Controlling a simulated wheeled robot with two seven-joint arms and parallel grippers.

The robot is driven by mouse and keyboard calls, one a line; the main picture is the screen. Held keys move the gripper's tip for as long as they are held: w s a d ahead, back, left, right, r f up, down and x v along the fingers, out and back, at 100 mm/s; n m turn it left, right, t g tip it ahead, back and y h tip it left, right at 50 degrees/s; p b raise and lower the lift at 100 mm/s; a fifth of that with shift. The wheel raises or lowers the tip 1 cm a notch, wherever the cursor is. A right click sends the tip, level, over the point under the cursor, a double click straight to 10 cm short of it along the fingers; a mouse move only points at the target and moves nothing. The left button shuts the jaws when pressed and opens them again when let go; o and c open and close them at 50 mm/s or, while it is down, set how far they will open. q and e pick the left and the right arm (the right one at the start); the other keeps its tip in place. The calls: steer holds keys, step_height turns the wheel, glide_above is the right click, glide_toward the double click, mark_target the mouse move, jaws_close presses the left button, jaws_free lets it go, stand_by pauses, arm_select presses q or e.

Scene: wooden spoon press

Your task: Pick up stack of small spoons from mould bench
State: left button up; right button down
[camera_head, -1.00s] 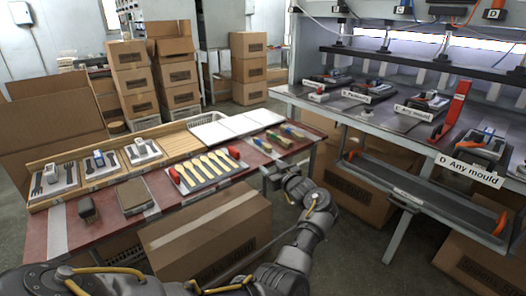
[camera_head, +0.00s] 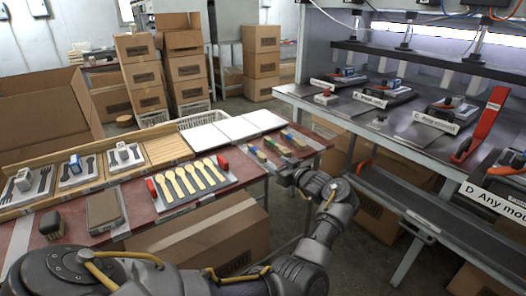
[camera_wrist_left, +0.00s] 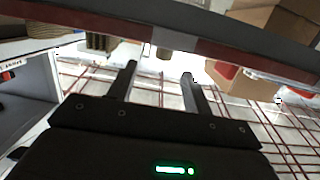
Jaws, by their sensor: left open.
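Several small bundles lie on the right end of the red mould bench (camera_head: 285,164): one with a green and yellow end (camera_head: 257,153), one with a green end (camera_head: 273,145) and one with a blue end (camera_head: 294,139). I cannot tell which are small spoons. Several pale wooden spoons (camera_head: 196,179) lie side by side in a mould with red end blocks. My left gripper (camera_head: 283,179) is at the bench's front right edge, near the bundles. In the left wrist view my left gripper (camera_wrist_left: 157,79) is open and empty, with a brownish stack (camera_wrist_left: 97,42) ahead. My right gripper is out of view.
White boards (camera_head: 236,128) and a wooden rack with grey moulds (camera_head: 76,170) line the back of the bench. A brush (camera_head: 52,225) and a brown block (camera_head: 104,210) are at its left. A press table (camera_head: 385,115) stands right. Cardboard boxes (camera_head: 205,236) sit below.

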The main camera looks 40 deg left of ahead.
mark_target(263, 156)
arm_select(q)
steer(key=x, duration=0.3)
steer(key=s+x, duration=0.1)
steer(key=x, duration=0.1)
steer(key=shift+w+a+r, duration=0.1)
steer(key=shift+a+r, duration=0.05)
steer(key=shift+a, duration=0.05)
steer(key=shift+w+a, duration=0.15)
steer(key=shift+a, duration=0.25)
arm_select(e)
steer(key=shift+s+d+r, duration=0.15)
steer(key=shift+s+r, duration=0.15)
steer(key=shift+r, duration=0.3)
arm_select(q)
steer(key=b+x, duration=0.1)
steer(key=x, duration=0.3)
steer(key=shift+w+a, duration=0.2)
steer(key=shift+a, duration=0.35)
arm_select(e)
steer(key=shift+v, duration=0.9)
arm_select(q)
steer(key=c, duration=1.1)
steer(key=shift+o, duration=0.2)
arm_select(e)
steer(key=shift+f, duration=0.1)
